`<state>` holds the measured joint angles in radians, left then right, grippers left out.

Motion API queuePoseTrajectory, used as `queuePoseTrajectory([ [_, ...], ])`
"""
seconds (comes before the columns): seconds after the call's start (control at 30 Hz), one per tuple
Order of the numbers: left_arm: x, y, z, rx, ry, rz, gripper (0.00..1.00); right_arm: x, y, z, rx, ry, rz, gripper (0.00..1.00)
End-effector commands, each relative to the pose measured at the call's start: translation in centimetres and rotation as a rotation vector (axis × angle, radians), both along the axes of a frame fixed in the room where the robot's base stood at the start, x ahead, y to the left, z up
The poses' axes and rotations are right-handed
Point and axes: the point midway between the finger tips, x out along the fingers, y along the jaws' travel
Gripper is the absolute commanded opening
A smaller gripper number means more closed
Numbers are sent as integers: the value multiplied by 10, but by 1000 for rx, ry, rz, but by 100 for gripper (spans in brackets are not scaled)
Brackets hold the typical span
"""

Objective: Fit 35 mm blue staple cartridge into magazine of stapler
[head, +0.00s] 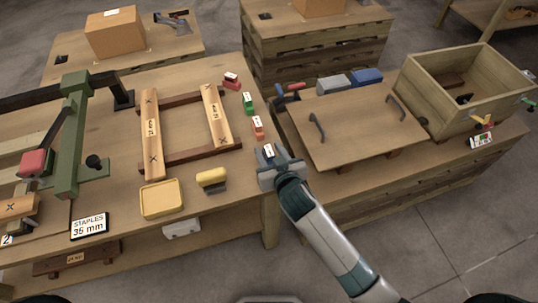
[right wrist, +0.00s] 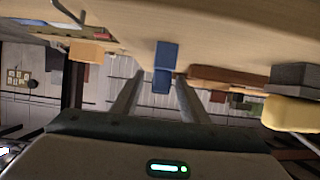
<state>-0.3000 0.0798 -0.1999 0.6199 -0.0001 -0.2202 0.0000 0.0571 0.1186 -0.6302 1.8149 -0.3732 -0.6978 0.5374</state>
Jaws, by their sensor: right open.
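The blue cartridge (head: 268,151) with a white label stands near the right edge of the left bench, at the near end of a row of coloured cartridges. My right gripper (head: 271,161) is open, low at the bench edge, with its fingers to either side of the blue cartridge's near end. In the right wrist view the blue cartridge (right wrist: 164,64) shows centred between the two spread fingers; I cannot tell whether they touch it. A green frame with a dark beam, seemingly the stapler (head: 72,135), stands at the left; its magazine is not clear. My left gripper is not in view.
Orange (head: 257,127), green (head: 249,103) and red (head: 232,80) cartridges stand behind the blue one. A wooden frame (head: 183,158), yellow tray (head: 162,198), yellow-topped block (head: 212,178) and "STAPLES 35 mm" sign (head: 89,226) lie leftward. A lidded bench with handles (head: 355,125) is right.

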Motion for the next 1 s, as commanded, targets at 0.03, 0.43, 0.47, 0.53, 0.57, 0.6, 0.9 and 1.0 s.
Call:
queuePoseTrajectory([
  [0.03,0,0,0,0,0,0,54,0,0,0,0,0,0,41],
  [0.43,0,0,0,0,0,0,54,0,0,0,0,0,0,31],
  [0.47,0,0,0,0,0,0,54,0,0,0,0,0,0,24],
  [0.53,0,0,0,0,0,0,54,0,0,0,0,0,0,7],
  [0.57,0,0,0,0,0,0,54,0,0,0,0,0,0,0],
  [0.6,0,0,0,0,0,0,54,0,0,0,0,0,0,0],
  [0.9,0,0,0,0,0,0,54,0,0,1,1,-1,1,0],
  [1.0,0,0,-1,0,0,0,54,0,0,4,1,-2,1,0],
])
